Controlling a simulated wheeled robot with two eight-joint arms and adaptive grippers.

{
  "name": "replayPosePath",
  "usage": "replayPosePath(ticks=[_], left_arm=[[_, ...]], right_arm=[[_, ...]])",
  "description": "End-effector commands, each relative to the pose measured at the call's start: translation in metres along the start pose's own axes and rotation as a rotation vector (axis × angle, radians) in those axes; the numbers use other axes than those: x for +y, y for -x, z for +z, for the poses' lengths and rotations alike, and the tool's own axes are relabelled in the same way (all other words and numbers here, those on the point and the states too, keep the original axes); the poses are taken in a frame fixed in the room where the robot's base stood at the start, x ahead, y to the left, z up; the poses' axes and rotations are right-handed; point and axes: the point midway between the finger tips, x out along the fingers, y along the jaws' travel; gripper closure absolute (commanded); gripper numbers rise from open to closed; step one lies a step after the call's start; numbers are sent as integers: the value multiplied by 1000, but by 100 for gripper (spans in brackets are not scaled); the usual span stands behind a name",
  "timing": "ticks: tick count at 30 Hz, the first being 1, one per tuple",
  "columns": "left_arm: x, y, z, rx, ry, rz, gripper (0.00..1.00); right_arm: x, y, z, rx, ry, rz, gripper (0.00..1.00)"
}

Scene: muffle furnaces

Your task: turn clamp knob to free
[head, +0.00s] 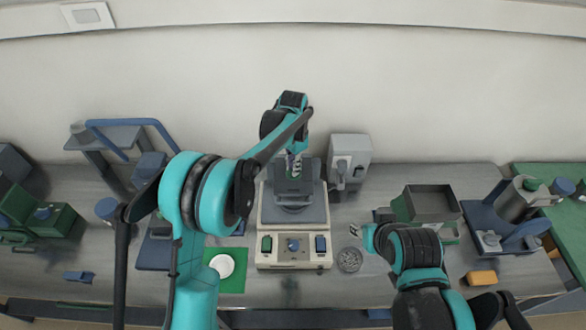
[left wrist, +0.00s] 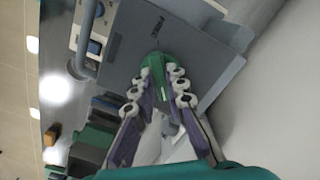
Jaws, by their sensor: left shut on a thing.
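The clamp knob is a green piece (left wrist: 155,72) on the grey plate of the machine in the left wrist view. My left gripper (left wrist: 158,80) has its two purple fingers shut on it, one on each side. In the head view my left gripper (head: 294,165) reaches down over the top of the beige and grey machine (head: 292,215), and the knob there is mostly hidden behind it. My right gripper (head: 360,232) hangs low above the bench right of the machine; its fingers are too small to read.
A control panel (head: 293,246) with green and blue parts fronts the machine. A grey box (head: 350,155) stands behind right. A dish of grey bits (head: 349,260) and an open dark bin (head: 431,203) lie right. A white disc (head: 222,265) sits on a green mat to the left.

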Motion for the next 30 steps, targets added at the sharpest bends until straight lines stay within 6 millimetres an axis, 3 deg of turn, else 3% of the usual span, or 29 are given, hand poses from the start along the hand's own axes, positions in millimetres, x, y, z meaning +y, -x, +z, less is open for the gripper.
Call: replayPosePath(ticks=[30], left_arm=[[1, 0, -1, 1, 965, 0, 100]], right_arm=[[0, -18, 13, 0, 0, 0, 60]])
